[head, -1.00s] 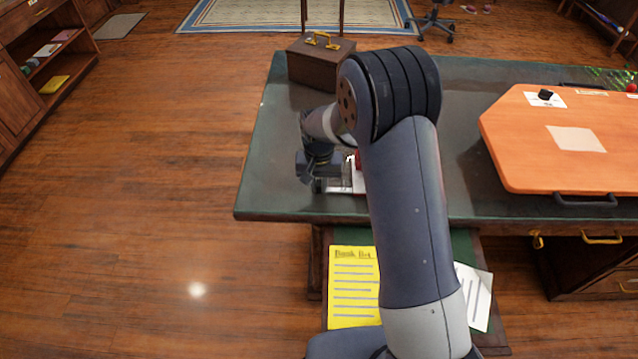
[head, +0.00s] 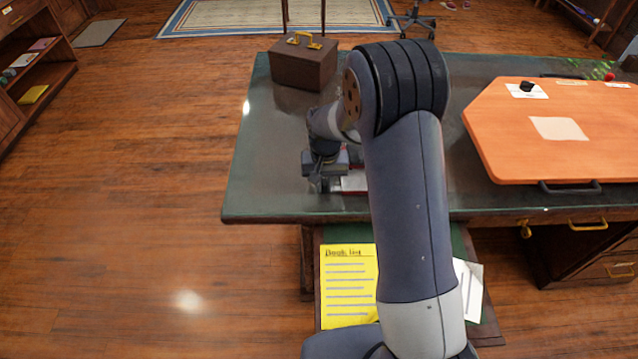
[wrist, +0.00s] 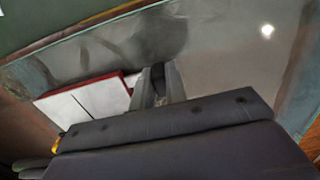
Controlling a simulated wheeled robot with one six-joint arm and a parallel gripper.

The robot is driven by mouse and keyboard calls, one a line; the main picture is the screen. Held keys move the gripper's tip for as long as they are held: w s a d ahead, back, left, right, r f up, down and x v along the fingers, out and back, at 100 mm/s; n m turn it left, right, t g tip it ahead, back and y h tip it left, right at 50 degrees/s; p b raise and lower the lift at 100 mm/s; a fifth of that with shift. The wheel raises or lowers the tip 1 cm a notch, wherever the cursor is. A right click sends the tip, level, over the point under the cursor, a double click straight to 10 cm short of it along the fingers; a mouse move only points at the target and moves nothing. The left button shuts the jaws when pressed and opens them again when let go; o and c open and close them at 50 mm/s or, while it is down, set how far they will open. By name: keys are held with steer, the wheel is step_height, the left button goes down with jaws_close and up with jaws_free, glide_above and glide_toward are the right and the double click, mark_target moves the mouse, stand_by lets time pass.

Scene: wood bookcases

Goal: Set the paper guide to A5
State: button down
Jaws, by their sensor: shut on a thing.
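A flat white piece with a red edge (wrist: 85,103) lies on the dark green desk to the left of my fingers in the wrist view. In the head view, only part of this red and white thing (head: 353,182) shows beside my arm. My gripper (wrist: 157,84) is low at the desk's near edge, its fingers shut on a small part that they mostly hide, apparently the paper guide. In the head view my gripper (head: 322,183) is just left of the white piece. I cannot read any size marks.
The desk (head: 262,180) is clear to the left of my gripper. A brown case (head: 303,66) stands behind, and an orange board (head: 510,145) lies at right. A yellow sheet (head: 348,290) lies below the desk's front edge.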

mark_target(325, 183)
steer(key=c, duration=1.4)
jaws_free()
step_height(325, 183, up, 11)
steer(key=shift+f, duration=0.1)
step_height(325, 183, down, 11)
steer(key=shift+a, duration=0.5)
steer(key=shift+r, duration=0.2)
